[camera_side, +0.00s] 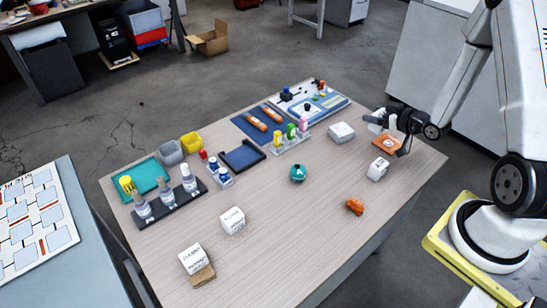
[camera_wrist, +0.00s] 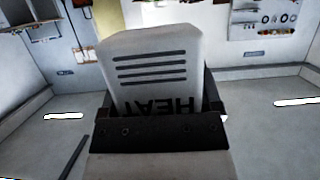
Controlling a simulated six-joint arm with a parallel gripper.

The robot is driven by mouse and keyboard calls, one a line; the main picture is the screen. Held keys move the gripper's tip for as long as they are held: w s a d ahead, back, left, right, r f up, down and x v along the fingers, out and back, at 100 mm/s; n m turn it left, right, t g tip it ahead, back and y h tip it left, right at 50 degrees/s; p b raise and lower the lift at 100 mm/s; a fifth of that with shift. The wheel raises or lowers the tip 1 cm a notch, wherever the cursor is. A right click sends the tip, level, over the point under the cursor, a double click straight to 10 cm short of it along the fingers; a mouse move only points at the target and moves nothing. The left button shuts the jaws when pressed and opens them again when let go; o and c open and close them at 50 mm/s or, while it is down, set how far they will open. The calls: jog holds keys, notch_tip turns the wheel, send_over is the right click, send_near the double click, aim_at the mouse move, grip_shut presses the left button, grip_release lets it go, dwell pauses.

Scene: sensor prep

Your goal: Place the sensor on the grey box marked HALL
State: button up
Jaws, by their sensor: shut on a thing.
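My gripper (camera_side: 386,123) is at the right end of the table, shut on a white sensor (camera_side: 393,122). The wrist view shows this sensor (camera_wrist: 155,70) close up between the dark jaws, with several dark slots and the word HEAT upside down. Several pale boxes stand on the table: one box (camera_side: 341,131) left of my gripper, one lettered box (camera_side: 377,168) just below it, one box (camera_side: 232,218) at front centre, and one lettered box (camera_side: 192,258) on a brown block. Their lettering is too small to read surely, so I cannot tell which is marked HALL.
An orange square piece (camera_side: 387,142) lies under my gripper. A teal round object (camera_side: 298,173) and a small orange object (camera_side: 355,206) are mid-table. A dark rack of bottles (camera_side: 170,205), a teal tray (camera_side: 146,176) and a blue-framed tray (camera_side: 242,155) fill the left and back. The front right is mostly clear.

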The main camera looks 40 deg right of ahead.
jog(key=w, duration=0.3)
jog(key=shift+d+r, duration=0.1)
jog(key=shift+r, duration=0.05)
dwell(0.3)
jog(key=w+d+f, duration=0.1)
jog(key=w+f, duration=0.1)
jog(key=w, duration=0.1)
jog(key=w+d+f, duration=0.2)
jog(key=w+f, duration=0.1)
jog(key=w, duration=0.1)
jog(key=w+d+f, duration=0.1)
jog(key=w+f, duration=0.2)
jog(key=w, duration=0.1)
jog(key=shift+w+d, duration=0.1)
jog(key=shift+d, duration=0.3)
jog(key=shift+w+d+f, duration=0.25)
jog(key=shift+w+f, duration=0.3)
jog(key=shift+f, duration=0.15)
